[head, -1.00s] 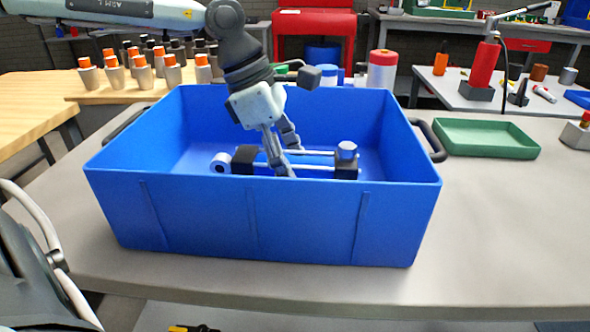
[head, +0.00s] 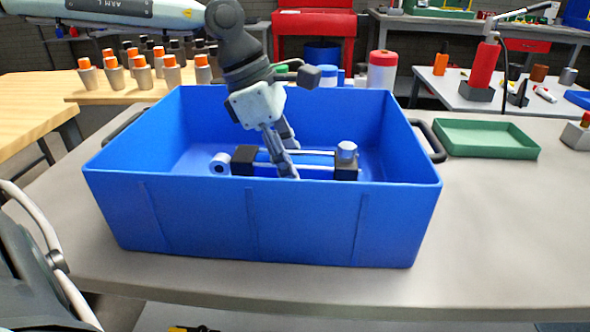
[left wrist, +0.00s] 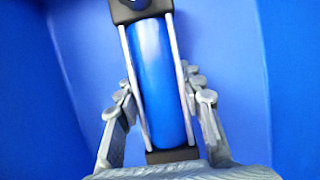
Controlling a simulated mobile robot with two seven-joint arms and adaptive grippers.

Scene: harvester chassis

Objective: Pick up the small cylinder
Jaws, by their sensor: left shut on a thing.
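The small cylinder (head: 242,161) lies in the blue bin (head: 180,225). It has black end blocks, silver rods and a round silver eye at its left end; a blue barrel (left wrist: 158,80) shows in the left wrist view. My left gripper (head: 284,172) reaches down into the bin and is shut on the cylinder's middle. In the left wrist view the fingers (left wrist: 163,100) sit on either side of the rods. The fingertips are partly hidden by the bin's front wall in the head view. My right gripper is not in view.
The bin stands on a grey table (head: 500,230) with walls around the cylinder on all sides. A green tray (head: 486,139) lies to the right of the bin. Several orange-capped items (head: 143,73) stand on a wooden table at the back left.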

